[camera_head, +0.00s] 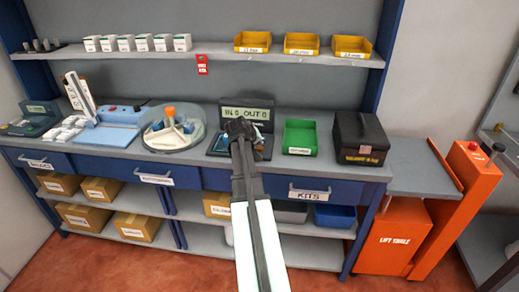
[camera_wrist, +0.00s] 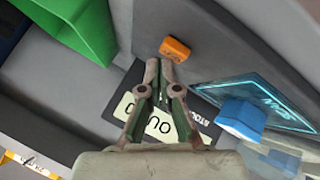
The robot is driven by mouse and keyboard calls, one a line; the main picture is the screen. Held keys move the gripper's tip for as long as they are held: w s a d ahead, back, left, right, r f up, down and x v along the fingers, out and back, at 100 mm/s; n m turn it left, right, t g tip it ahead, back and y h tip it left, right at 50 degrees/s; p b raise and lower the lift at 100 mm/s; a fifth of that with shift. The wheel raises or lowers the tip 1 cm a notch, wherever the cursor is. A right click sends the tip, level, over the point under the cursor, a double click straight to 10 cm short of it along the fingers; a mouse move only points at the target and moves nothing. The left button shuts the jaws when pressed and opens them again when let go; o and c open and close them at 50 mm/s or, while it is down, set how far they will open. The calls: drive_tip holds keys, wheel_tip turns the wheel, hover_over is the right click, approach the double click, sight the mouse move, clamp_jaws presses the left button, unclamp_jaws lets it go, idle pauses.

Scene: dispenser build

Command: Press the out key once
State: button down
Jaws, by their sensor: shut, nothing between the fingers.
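The stock counter's display (camera_head: 247,113) stands upright on the bench and reads "IN 6 OUT 0" in the head view. Its dark base (camera_head: 219,146) is partly hidden behind my gripper (camera_head: 240,127). In the wrist view, the display (camera_wrist: 127,108) is partly covered by my fingers. My gripper (camera_wrist: 161,70) is shut and empty. Its fingertips appear just beside an orange key block (camera_wrist: 176,49); I cannot tell whether they touch. A blue key block (camera_wrist: 242,117) lies to the right, by a glowing "SCAN" pad (camera_wrist: 272,100). No in or out label on either key is readable.
A green bin (camera_head: 300,137) stands right of the counter, then a black case (camera_head: 360,138). A round clear tray (camera_head: 173,130) stands to the left. A shelf (camera_head: 210,60) with yellow bins (camera_head: 301,43) runs above.

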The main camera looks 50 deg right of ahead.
sight(258, 148)
drive_tip(key=shift+f+b, duration=0.35)
drive_tip(key=shift+f, duration=0.15)
idle(0.8)
drive_tip(key=shift+r, duration=0.15)
drive_tip(key=shift+r+p, duration=0.55)
drive_tip(key=shift+r, duration=0.25)
drive_tip(key=shift+r+p, duration=1.35)
drive_tip(key=shift+r, duration=1.15)
drive_tip(key=shift+a, duration=0.1)
